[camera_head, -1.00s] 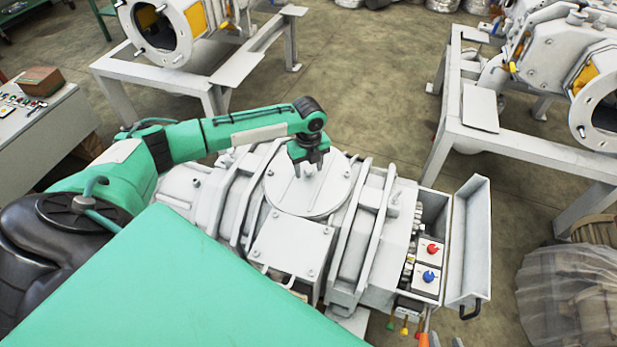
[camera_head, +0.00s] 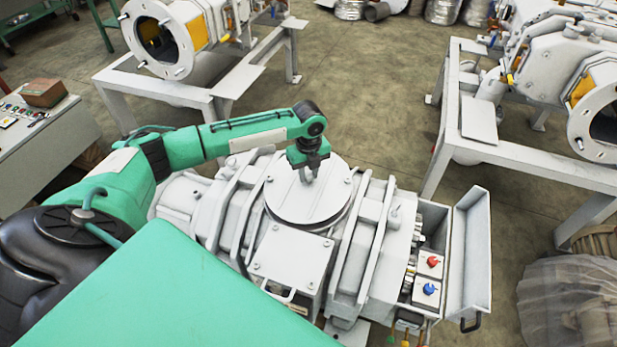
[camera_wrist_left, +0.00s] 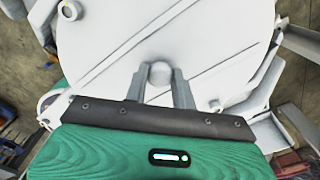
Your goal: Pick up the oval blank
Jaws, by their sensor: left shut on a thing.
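The oval blank (camera_head: 292,203) is a pale grey, nearly round plate on top of the grey screw vacuum machine (camera_head: 293,257). A grey band shows under its right and lower edge, and it looks raised a little and tilted. My left gripper (camera_head: 308,177) points down at the blank's middle. In the left wrist view the gripper (camera_wrist_left: 160,80) has one finger on each side of a round knob on the blank (camera_wrist_left: 205,50), and is shut on it. The blank fills most of that view and hides the machine below. My right gripper is not in view.
An open control box (camera_head: 428,275) with red and blue knobs is at the machine's right end, its lid (camera_head: 470,255) standing open. Similar machines on grey stands (camera_head: 200,95) (camera_head: 525,150) stand behind. Open floor (camera_head: 385,110) lies between them. A console (camera_head: 35,135) is at left.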

